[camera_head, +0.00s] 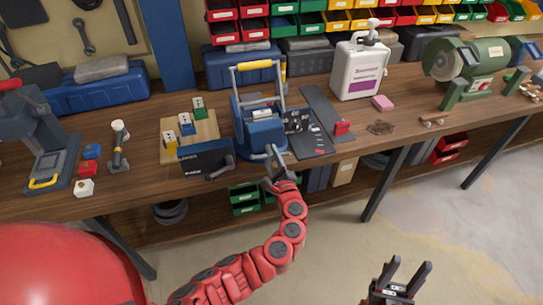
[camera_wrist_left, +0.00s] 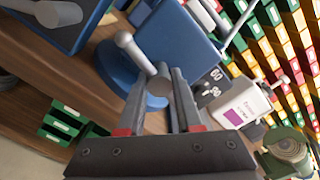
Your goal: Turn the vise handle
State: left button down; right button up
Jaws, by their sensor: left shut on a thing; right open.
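The blue vise (camera_head: 262,133) stands at the front edge of the wooden workbench. In the left wrist view the vise (camera_wrist_left: 180,45) is a large blue body, with its grey handle (camera_wrist_left: 128,43) in front, a bar with a rounded knob at its end. My left gripper (camera_head: 276,172) is at the front of the vise. In the left wrist view its two fingers (camera_wrist_left: 160,80) are shut on the handle near the bar's hub. The fingertips partly hide the hub. My right gripper (camera_head: 403,275) is open and empty, low over the floor, away from the bench.
A dark box (camera_head: 205,158) stands just left of the vise. A tool board (camera_head: 318,120) with small parts lies to its right. A white canister (camera_head: 360,70) and a green grinder (camera_head: 472,75) stand farther right. Green bins (camera_head: 244,198) sit below the bench.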

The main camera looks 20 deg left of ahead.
pick_arm(q)
jog(key=shift+f+b, duration=0.15)
jog(key=shift+b, duration=0.15)
jog(key=shift+f+n+b, duration=0.1)
jog(key=shift+n+b, duration=0.3)
jog(key=shift+b, duration=0.1)
jog(key=n+b, duration=0.8)
jog(key=b, duration=0.4)
jog(key=n+b, duration=0.2)
jog(key=b, duration=0.1)
jog(key=shift+d, duration=0.1)
jog(key=shift+r+n+b, duration=0.2)
jog(key=shift+n+b, duration=1.55)
jog(key=shift+b, duration=0.5)
jog(key=shift+r+n+b, duration=0.2)
jog(key=shift+n+b, duration=1.55)
jog(key=shift+b, duration=0.5)
jog(key=shift+n+b, duration=1.7)
jog(key=shift+b, duration=0.6)
jog(key=shift+r+n+b, duration=0.15)
jog(key=shift+n+b, duration=1.45)
jog(key=shift+b, duration=0.3)
jog(key=c, duration=0.6)
grip_release()
